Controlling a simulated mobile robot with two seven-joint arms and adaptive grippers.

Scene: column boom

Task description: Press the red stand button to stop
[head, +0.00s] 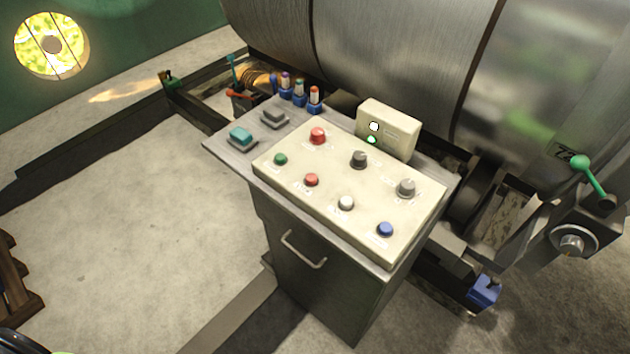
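A cream control panel (330,205) lies tilted on top of a grey metal cabinet. A small red button (311,179) sits in its near row, between a green button (280,159) and a white button (346,203). A larger red mushroom-shaped button (317,135) stands behind it near the panel's far left edge. The labels beside the buttons are too small to read, so I cannot tell which red one is the stand button. Nothing touches or covers either red button.
The panel also holds a blue button (386,229), a black knob (359,159) and a grey knob (406,187). A cream box (389,128) with two small lights stands behind. A large metal drum (400,60) fills the back.

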